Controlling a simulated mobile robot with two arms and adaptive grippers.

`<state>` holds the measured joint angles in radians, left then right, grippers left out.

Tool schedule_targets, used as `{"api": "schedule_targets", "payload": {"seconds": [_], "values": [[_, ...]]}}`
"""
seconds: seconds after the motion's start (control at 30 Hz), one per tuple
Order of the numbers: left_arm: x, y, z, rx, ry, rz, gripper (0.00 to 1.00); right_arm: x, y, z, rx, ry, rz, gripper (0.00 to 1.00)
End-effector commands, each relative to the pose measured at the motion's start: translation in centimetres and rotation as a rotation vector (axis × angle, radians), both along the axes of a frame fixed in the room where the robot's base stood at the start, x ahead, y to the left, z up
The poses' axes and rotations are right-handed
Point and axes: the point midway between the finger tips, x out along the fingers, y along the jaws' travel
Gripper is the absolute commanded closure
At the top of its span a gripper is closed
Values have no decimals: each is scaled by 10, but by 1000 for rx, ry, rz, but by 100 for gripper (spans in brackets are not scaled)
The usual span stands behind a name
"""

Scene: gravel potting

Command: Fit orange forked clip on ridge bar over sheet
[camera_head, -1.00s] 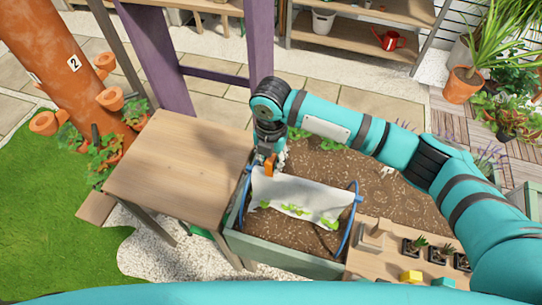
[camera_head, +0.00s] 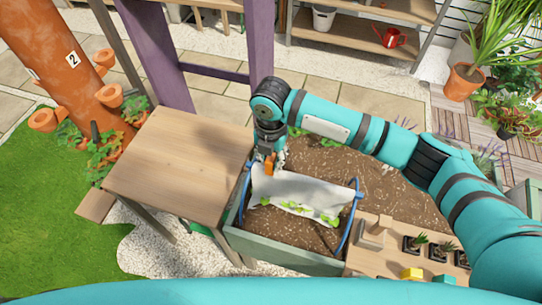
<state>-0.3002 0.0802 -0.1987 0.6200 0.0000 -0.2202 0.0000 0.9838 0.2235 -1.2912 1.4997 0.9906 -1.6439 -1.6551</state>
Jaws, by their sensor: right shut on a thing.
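My right gripper (camera_head: 271,155) points down at the far left corner of the planter and is shut on the orange clip (camera_head: 269,165). The clip is at the left end of the white sheet (camera_head: 300,189), close to its upper edge. I cannot tell whether the clip touches the bar or the sheet. The sheet hangs along the ridge between two blue hoops (camera_head: 350,215), over small green plants (camera_head: 296,208). The ridge bar itself is hidden under the sheet. My left gripper is not in view.
The soil-filled planter (camera_head: 285,250) has a wooden table (camera_head: 180,165) on its left, bare on top. At the lower right a wooden board (camera_head: 385,262) carries small potted plants (camera_head: 415,243), a wooden block and a yellow block (camera_head: 412,273). A purple post (camera_head: 262,40) stands behind.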

Motion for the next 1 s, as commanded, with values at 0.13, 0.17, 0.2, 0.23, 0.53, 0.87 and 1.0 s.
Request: {"api": "schedule_targets", "payload": {"seconds": [0.13,0.17,0.2,0.23,0.53,0.87,1.0], "values": [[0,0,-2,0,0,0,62,0,0,-5,0,0,0,100],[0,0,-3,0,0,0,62,0,0,-5,0,0,0,100],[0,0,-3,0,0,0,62,0,0,-6,0,0,0,100],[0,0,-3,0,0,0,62,0,0,-7,0,0,0,100],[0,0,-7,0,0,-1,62,0,0,-15,0,0,0,100],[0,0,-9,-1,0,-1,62,0,0,-20,0,0,0,66],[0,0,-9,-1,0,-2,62,0,0,-20,0,0,0,50]]}}
